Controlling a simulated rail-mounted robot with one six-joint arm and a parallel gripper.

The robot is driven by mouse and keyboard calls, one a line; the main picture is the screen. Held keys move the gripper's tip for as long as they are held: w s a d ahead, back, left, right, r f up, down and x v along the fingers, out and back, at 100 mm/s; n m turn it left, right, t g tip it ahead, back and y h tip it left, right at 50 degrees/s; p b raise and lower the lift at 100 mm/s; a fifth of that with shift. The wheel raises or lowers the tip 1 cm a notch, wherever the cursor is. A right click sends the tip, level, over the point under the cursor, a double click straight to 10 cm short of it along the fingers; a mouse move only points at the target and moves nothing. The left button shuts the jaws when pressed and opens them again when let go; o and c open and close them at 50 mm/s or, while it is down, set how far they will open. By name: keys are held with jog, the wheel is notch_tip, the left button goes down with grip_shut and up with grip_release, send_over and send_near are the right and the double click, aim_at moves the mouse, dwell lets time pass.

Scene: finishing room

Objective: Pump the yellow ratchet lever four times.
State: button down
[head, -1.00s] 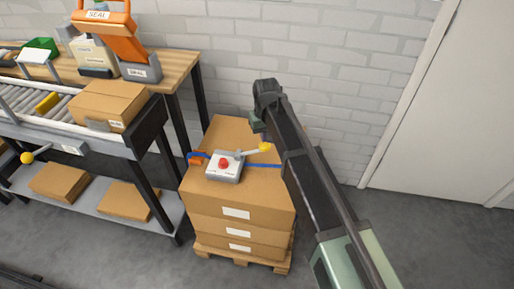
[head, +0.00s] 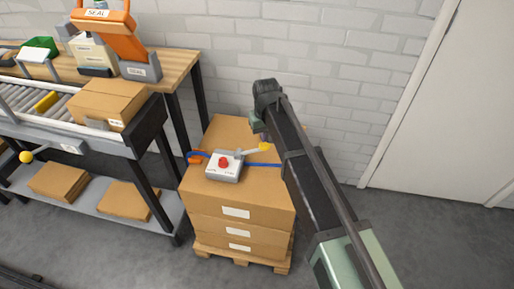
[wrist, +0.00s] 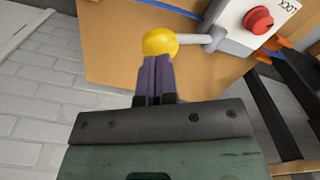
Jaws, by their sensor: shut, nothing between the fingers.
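The ratchet lever is a grey bar with a yellow ball knob (head: 264,147), which also shows in the wrist view (wrist: 160,42). It sticks out from a grey ratchet box (head: 224,166) with a red button, on top of the stacked cartons. My gripper (wrist: 157,60) is shut, with its dark fingertips right at the yellow knob. The tips overlap the knob's lower edge in the wrist view; I cannot tell whether they touch it. In the head view my arm hides most of the gripper.
The carton stack (head: 237,209) stands on a pallet, with a blue strap (head: 262,165) across its top. A conveyor bench (head: 70,143) with a box stands to the left. A brick wall is behind and a white door is at right.

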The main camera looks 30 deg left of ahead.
jog(key=shift+f+b, duration=0.85)
jog(key=shift+f, duration=0.3)
jog(key=shift+f+b, duration=0.35)
jog(key=shift+b, duration=0.15)
jog(key=shift+w+d+f+b, duration=0.1)
jog(key=shift+d+f+b, duration=0.25)
jog(key=shift+f+b, duration=0.1)
jog(key=shift+f, duration=0.1)
